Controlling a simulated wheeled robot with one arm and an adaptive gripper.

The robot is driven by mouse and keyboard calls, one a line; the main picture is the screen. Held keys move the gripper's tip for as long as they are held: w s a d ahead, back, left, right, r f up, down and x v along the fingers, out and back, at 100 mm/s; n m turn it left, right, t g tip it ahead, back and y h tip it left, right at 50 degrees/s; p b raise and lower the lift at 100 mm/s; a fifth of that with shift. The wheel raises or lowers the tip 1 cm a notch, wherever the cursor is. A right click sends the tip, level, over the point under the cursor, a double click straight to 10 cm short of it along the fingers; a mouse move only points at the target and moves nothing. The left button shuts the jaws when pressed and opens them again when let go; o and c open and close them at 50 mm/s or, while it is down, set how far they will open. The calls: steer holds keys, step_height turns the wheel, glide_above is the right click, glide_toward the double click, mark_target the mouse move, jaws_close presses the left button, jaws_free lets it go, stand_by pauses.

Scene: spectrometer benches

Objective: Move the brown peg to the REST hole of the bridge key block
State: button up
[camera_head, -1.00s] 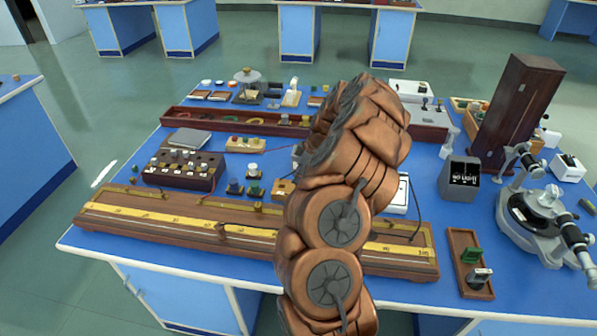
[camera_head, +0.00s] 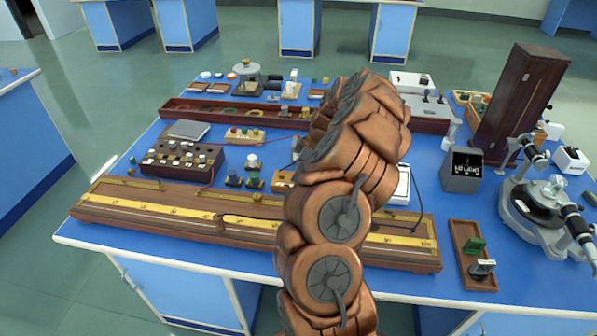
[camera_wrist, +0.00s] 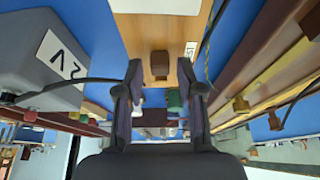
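The brown peg (camera_wrist: 160,62) stands on the tan wooden bridge key block (camera_wrist: 136,33) in the wrist view. White labels lie on the block; one beside the peg (camera_wrist: 190,50) is too small to read surely. My gripper (camera_wrist: 160,72) is open and empty, with a finger on each side of the line to the peg and visible gaps to it. I cannot tell how far the peg is from the fingertips. In the head view my arm hides the gripper and peg; a tan block (camera_head: 284,181), perhaps the key block, shows left of the arm.
A grey box (camera_wrist: 40,62) with a cable is close at left in the wrist view. The long metre bridge (camera_head: 150,209) lies along the bench front. A resistance box (camera_head: 180,160) stands at left; a dark tower (camera_head: 520,100) and spectrometer (camera_head: 545,210) are at right.

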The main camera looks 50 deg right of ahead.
steer(key=shift+o, duration=0.6)
steer(key=shift+r, duration=0.15)
steer(key=v, duration=1.2)
